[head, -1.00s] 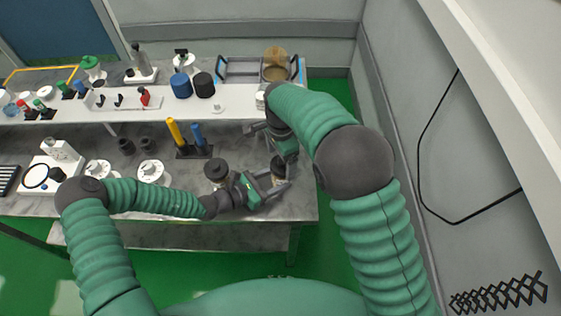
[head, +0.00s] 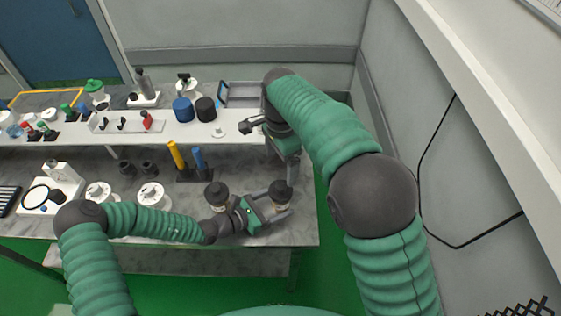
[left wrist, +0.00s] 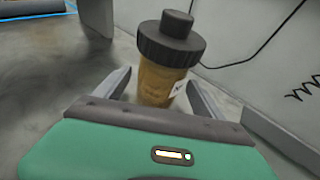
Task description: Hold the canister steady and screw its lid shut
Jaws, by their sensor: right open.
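The amber canister (left wrist: 157,84) stands upright on the lower worktop, with a black ridged lid (left wrist: 171,40) on top. It shows in the head view (head: 279,207) with its lid (head: 281,190). My left gripper (head: 283,212) has a finger on each side of the canister's body and appears shut on it; the fingers also show in the left wrist view (left wrist: 160,80). My right gripper (head: 250,126) is open and empty, above and behind the canister, clear of the lid. I cannot tell how tightly the lid is seated.
A second black-lidded jar (head: 216,194) stands just left of my left gripper. Yellow and blue cylinders (head: 176,155) stand behind it. The raised shelf (head: 175,132) holds blue and black containers (head: 183,109). The worktop's right end is close to the canister.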

